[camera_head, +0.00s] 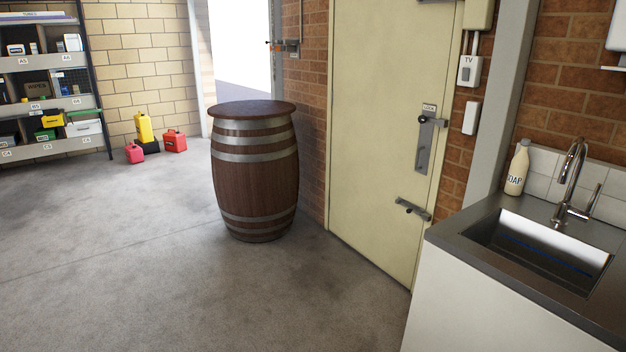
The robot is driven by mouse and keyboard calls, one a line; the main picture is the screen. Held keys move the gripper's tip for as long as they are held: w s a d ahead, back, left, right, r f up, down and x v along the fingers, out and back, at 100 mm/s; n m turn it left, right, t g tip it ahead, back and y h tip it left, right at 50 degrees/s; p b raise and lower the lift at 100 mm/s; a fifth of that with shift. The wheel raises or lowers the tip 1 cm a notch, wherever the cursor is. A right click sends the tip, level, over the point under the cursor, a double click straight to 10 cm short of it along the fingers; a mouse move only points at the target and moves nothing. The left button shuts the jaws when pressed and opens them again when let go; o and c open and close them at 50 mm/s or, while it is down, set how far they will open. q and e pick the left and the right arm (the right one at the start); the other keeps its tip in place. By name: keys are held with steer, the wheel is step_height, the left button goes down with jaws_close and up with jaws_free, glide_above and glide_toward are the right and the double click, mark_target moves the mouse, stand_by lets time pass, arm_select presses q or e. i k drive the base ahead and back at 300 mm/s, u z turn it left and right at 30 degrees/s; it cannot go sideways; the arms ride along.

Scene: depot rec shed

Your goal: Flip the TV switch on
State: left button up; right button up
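The TV switch (469,72) is a small pale box with a "TV" label on the brick wall, right of the cream door (385,130). It has a grey rocker or plate on its front. Conduits run up from it to a larger cream box (479,13). Whether the switch is on or off is too small to tell. Neither of my grippers is in view.
A counter with a sink (540,250), tap (574,185) and soap bottle (518,168) stands at the right, below and beside the switch wall. A wooden barrel (256,175) stands left of the door. The concrete floor at left and centre front is clear.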

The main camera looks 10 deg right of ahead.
mark_target(466, 72)
steer(key=z, duration=0.75)
steer(key=i, duration=1.05)
steer(key=u, duration=0.45)
steer(key=i, duration=1.85)
steer(key=z, duration=0.25)
